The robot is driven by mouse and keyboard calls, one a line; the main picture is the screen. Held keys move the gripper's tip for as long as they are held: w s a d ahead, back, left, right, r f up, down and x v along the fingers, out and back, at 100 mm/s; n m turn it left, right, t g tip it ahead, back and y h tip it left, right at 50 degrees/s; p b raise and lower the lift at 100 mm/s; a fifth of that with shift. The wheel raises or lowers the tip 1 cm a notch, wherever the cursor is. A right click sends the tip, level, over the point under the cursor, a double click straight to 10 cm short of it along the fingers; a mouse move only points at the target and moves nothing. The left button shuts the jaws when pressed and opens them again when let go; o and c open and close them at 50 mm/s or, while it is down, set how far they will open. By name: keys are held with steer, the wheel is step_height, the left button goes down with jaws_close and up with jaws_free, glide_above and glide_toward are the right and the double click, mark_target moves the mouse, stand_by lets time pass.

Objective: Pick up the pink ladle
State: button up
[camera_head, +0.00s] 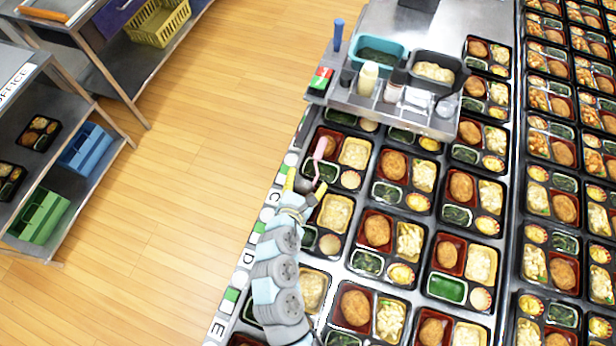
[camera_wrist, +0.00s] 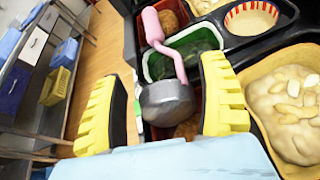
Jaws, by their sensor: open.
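The pink ladle (camera_head: 319,150) lies over a bento tray near the left edge of the counter. In the wrist view, its pink handle (camera_wrist: 153,25) points away from me and its grey bowl (camera_wrist: 168,104) is on the near side. My gripper (camera_head: 304,186) is open and low over the trays. In the wrist view, my gripper's yellow fingers (camera_wrist: 162,85) stand apart on either side of the ladle's bowl, with a gap on both sides. I cannot tell how far the fingertips are above the tray.
A raised metal shelf (camera_head: 340,97) with a teal bin (camera_head: 379,50), a dark bin (camera_head: 436,72) and bottles stands just beyond the ladle. Filled bento trays (camera_head: 409,187) cover the counter to the right. Open wooden floor (camera_head: 200,170) lies to the left.

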steer(key=shift+w+f, duration=0.15)
steer(key=shift+f, duration=0.15)
steer(key=shift+d, duration=0.1)
steer(key=c, duration=1.2)
steer(key=shift+o, duration=0.2)
